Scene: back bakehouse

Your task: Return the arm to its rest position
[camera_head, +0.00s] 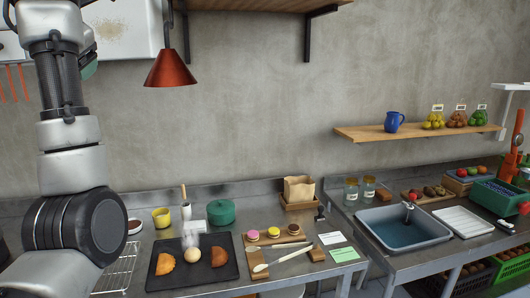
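One of my arms (68,160) stands upright along the left side of the view, rising from the bottom left corner past the top edge. It comes in from the left, so it is my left arm. Its gripper is not visible, and the arm's upper end is cut off by the frame. My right arm and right gripper do not show.
A counter (215,190) runs below, with a dark tray (210,278) of pastries, a teal pot (221,212), a yellow cup (161,217) and a wooden board (256,271). A red lamp (170,70) hangs right of the arm. A sink (404,232) and shelf (372,134) are at right.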

